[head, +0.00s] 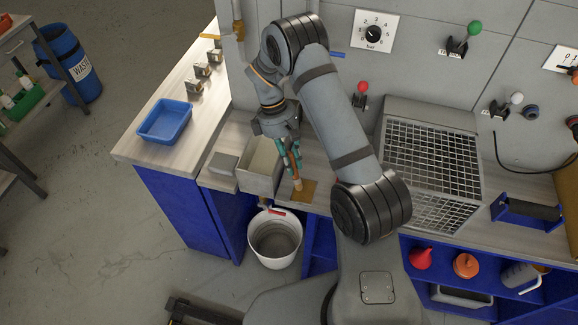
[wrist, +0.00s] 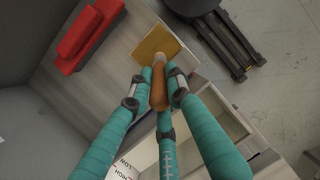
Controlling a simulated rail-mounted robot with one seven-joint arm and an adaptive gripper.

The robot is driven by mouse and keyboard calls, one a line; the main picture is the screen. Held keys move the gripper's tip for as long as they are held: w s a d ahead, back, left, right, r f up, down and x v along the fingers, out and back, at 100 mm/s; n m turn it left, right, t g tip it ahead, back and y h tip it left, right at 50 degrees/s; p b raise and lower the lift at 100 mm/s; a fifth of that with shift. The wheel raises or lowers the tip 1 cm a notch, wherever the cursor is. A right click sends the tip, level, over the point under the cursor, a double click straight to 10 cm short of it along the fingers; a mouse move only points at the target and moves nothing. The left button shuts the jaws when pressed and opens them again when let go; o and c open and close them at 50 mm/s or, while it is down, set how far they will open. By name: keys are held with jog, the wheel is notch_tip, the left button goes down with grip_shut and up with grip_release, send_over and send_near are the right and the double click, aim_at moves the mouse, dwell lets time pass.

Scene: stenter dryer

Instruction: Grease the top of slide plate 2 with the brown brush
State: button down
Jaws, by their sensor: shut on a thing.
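My gripper (head: 289,153) has teal fingers, shut on the brown brush (head: 297,182), which points downward. In the wrist view, my gripper (wrist: 159,82) holds the brush (wrist: 158,98) by its handle. The pale brush end is over a flat golden-brown square (head: 307,193), which also shows in the wrist view (wrist: 154,42); I cannot tell whether they touch. Several small metal blocks (head: 195,86) stand in a row on the left bench, perhaps the slide plates. No number is readable, so I cannot tell which is slide plate 2.
An open metal box (head: 258,166) stands just left of my gripper. A blue tray (head: 165,121) lies on the left bench. A white bucket (head: 275,240) stands below the bench edge. A wire-mesh guard (head: 432,165) is to the right. The bench near the blue tray has free room.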

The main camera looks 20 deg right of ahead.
jog(key=shift+w+d+r, duration=0.1)
jog(key=shift+w+d, duration=0.2)
jog(key=shift+w, duration=0.5)
jog(key=shift+w+d+p, duration=0.25)
jog(key=shift+w+p, duration=0.15)
jog(key=shift+w, duration=0.35)
jog(key=shift+s+a, duration=0.85)
jog(key=shift+s, duration=0.1)
jog(key=shift+s+a+b, duration=0.2)
jog(key=shift+s+b, duration=0.25)
jog(key=shift+s, duration=0.2)
notch_tip(320, 180, up, 8)
jog(key=s+a+p, duration=0.2)
jog(key=s+p, duration=0.1)
jog(key=p, duration=0.2)
